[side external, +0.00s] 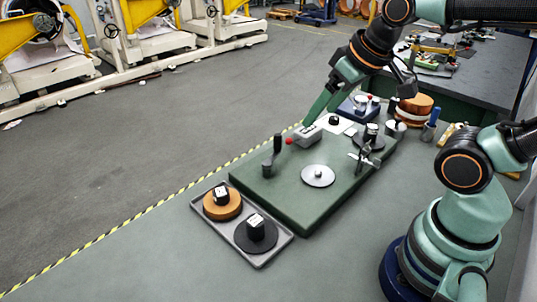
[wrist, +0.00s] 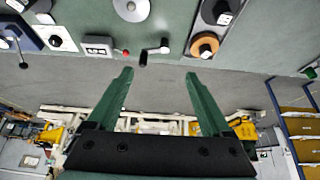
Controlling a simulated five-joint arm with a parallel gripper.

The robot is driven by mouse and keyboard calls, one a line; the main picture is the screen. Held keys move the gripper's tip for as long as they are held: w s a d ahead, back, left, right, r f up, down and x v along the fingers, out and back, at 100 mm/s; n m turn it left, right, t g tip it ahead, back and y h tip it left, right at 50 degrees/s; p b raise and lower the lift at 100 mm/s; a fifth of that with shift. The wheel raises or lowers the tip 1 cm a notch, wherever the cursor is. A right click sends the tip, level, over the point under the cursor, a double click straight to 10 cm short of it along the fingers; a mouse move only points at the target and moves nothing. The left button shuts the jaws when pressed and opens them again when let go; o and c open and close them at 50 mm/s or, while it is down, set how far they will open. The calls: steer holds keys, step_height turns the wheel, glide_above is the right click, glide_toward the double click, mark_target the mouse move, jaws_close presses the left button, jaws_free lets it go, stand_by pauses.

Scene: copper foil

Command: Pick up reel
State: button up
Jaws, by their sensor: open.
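A copper-coloured reel (side external: 222,205) with a black, white-marked hub lies flat in a grey tray (side external: 281,244) at the lower left of the side view. It also shows at the upper right of the wrist view (wrist: 194,49). A black disc (side external: 256,238) with a similar hub lies beside it in the tray. My gripper (side external: 318,112) is open and empty, above the far side of the green plate, well to the right of the reel. In the wrist view its two fingers (wrist: 158,73) stand apart with only floor between them.
A green plate (side external: 290,200) beside the tray carries an upright black crank (side external: 274,155), a silver disc (side external: 318,176) and a box with a red knob (side external: 306,136). Copper-coloured discs (side external: 416,104) are stacked behind. Floor left of the striped tape is open.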

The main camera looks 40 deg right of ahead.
steer(key=m+g, duration=0.6)
steer(key=m, duration=1.2)
glide_above(255, 220)
step_height(255, 220, down, 11)
steer(key=f, duration=0.6)
steer(key=shift+s+d, duration=0.25)
steer(key=shift+s, duration=0.1)
steer(key=shift+w+a+f, duration=0.15)
steer(key=shift+w+f, duration=0.05)
steer(key=shift+f, duration=1.2)
steer(key=shift+w+a+f, duration=0.1)
steer(key=shift+w+f, duration=0.05)
steer(key=shift+f, duration=1.2)
jaws_close()
